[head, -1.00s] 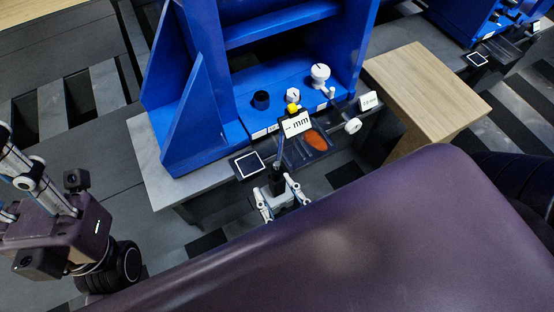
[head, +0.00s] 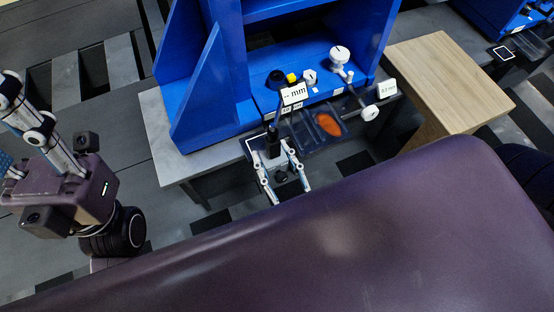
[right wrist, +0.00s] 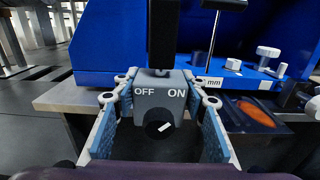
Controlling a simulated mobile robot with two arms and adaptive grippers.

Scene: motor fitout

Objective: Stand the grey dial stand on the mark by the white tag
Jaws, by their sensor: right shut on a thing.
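My right gripper (head: 272,146) is shut on the grey dial stand. In the right wrist view, the stand's grey base (right wrist: 161,92) shows OFF and ON lettering, a black round knob and a dark upright post, between the pads of that gripper (right wrist: 160,98). A white tag (head: 294,94) reading "-- mm" stands behind, at the blue fixture's front.
The blue fixture (head: 215,85) with tall side walls stands on a grey bench (head: 180,160). A white knob (head: 340,53) and small parts sit on its ledge. A dark tray (head: 350,125) with an orange patch lies at the front. A wooden block (head: 450,80) stands right.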

